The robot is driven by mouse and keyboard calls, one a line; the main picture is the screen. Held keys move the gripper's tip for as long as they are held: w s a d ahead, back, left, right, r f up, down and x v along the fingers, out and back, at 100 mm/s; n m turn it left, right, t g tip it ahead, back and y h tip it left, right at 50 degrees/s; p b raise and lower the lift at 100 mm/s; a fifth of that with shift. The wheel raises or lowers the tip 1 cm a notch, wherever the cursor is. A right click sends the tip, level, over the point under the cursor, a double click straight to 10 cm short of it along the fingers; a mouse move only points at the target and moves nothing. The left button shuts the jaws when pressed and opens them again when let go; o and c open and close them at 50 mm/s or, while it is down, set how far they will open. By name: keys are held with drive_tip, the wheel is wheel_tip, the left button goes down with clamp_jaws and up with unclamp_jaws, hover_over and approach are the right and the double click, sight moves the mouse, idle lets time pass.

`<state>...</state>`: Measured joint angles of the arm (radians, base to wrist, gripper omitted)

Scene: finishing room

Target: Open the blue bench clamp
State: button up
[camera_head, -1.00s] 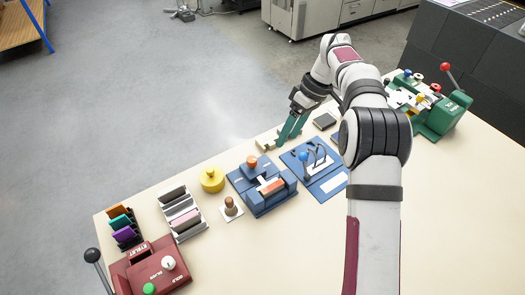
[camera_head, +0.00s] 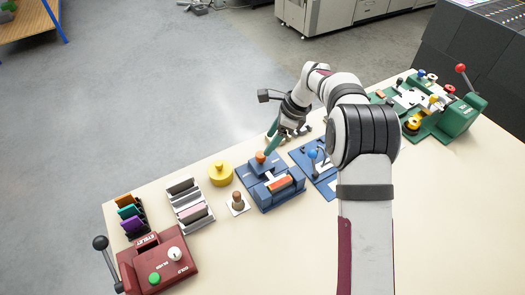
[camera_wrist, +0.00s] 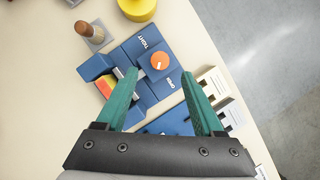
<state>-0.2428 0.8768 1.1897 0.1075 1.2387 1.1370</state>
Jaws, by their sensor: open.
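The blue bench clamp (camera_head: 273,187) stands on the cream table, with an orange knob (camera_wrist: 160,61) on top. In the wrist view the words TIGHT and OPEN are printed on either side of the knob. An orange-and-yellow piece (camera_wrist: 105,86) lies in the clamp; it also shows in the head view (camera_head: 280,183). My gripper (camera_wrist: 160,72) is open, its green fingers apart, with the knob between and just beyond the tips in the wrist view. In the head view my gripper (camera_head: 270,148) is just above the knob. I cannot tell whether it touches.
A blue board with a blue-balled lever (camera_head: 313,154) is close on the right. A dark red box (camera_head: 158,263) and a green press (camera_head: 440,110) stand farther off.

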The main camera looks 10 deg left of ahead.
sight(261, 154)
drive_tip(key=x, duration=0.6)
drive_tip(key=shift+a+f, duration=0.1)
drive_tip(key=shift+f, duration=0.2)
drive_tip(key=shift+c, duration=0.2)
clamp_jaws()
